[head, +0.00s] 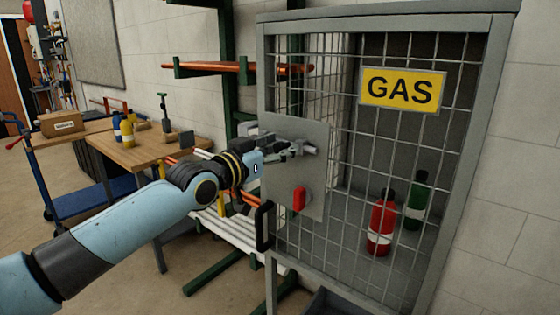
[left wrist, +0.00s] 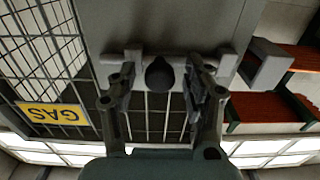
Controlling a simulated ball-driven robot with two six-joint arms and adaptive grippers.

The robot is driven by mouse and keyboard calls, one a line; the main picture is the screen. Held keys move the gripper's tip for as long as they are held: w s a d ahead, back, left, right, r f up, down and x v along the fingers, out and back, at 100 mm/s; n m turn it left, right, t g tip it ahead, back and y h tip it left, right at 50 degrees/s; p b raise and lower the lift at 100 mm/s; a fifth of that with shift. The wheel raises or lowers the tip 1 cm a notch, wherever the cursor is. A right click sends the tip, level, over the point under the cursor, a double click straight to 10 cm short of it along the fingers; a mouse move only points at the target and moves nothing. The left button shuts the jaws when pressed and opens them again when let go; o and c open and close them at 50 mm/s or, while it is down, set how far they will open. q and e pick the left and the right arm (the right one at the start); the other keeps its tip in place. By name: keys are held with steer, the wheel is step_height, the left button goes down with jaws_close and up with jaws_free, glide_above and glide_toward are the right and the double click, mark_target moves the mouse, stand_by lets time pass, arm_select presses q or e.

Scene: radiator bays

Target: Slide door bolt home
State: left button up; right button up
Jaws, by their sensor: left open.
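The grey mesh gas cage (head: 508,45) has a door with a flat grey plate (head: 312,172). The door bolt, a light grey horizontal bar (left wrist: 228,66), runs across the plate in the left wrist view, with a dark round knob (left wrist: 159,74) standing out from it. My left gripper (head: 290,150) is in front of the bolt and hides much of it in the head view. In the left wrist view its open fingers (left wrist: 160,88) stand on either side of the knob; whether they touch it I cannot tell. My right gripper is not in view.
A yellow GAS sign (head: 402,90) hangs on the mesh; red (head: 381,226) and green (head: 417,199) cylinders stand inside. A rack with copper-coloured pipes (head: 221,67) and wooden table (head: 140,152) are left.

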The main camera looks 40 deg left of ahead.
arm_select(q)
steer(key=shift+w, duration=0.35)
jaws_close()
stand_by(0.3)
